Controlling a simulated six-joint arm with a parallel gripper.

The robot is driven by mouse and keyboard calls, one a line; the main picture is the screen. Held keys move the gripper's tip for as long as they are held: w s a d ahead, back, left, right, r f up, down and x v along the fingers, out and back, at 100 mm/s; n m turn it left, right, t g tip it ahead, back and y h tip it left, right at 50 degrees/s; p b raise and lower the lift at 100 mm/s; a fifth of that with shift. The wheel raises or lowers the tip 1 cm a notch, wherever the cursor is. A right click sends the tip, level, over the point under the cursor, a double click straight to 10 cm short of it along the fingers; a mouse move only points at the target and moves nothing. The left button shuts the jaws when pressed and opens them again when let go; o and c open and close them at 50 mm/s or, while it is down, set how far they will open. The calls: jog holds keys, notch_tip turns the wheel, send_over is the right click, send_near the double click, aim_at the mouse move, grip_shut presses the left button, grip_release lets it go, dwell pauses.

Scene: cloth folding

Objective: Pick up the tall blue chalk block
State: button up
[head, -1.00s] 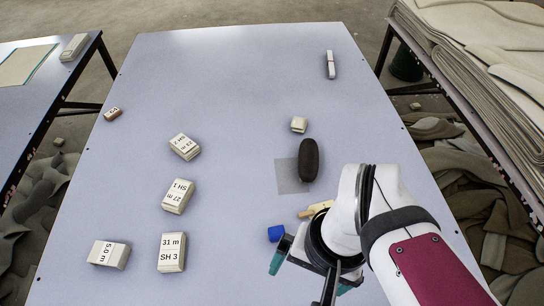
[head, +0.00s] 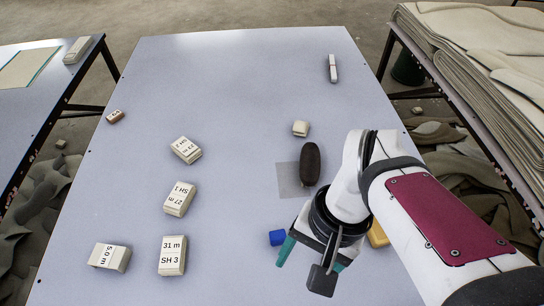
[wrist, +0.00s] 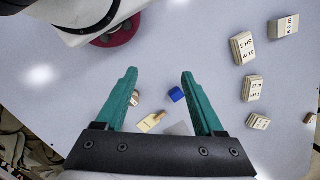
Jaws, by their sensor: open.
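The blue chalk block (head: 277,238) lies on the table, just left of my gripper in the head view. In the wrist view the blue block (wrist: 176,95) shows between the two teal fingers, closer to the right finger. My gripper (head: 312,257) is open and empty, with its fingers apart; it also fills the lower middle of the wrist view (wrist: 159,74). The fingers look above the table, apart from the block. How tall the block stands is hard to tell from these angles.
A yellow block (head: 378,235) is partly hidden behind my arm. A dark oval object (head: 310,164) lies beside a grey square (head: 288,181). Several labelled off-white blocks (head: 172,255) stand on the left. The table's upper middle (head: 220,85) is clear.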

aim_at(283, 234)
jog(key=w+d+f+m+g+y, duration=0.1)
jog(key=w+d+f+m+y, duration=0.15)
jog(key=w, duration=0.35)
jog(key=w+d+f+m+g+y, duration=0.2)
jog(key=w+d+m+y, duration=0.1)
jog(key=w, duration=0.3)
jog(key=w+d+f+m+t+y, duration=0.1)
jog(key=d+f, duration=0.1)
jog(key=f, duration=0.1)
jog(key=w+d+f+m+y, duration=0.1)
jog(key=d+f+m+y, duration=0.1)
jog(key=f, duration=0.2)
jog(key=w+d+f+m+t+y, duration=0.1)
jog(key=w+d+f+y, duration=0.1)
jog(key=f, duration=0.2)
jog(key=shift+w+d+m+t+y, duration=0.1)
jog(key=shift+d+m+t+y, duration=0.2)
jog(key=shift+d, duration=0.1)
jog(key=x, duration=1.5)
jog(key=shift+s, duration=0.3)
jog(key=shift+a+f, duration=0.15)
jog(key=shift+a, duration=0.2)
grip_shut()
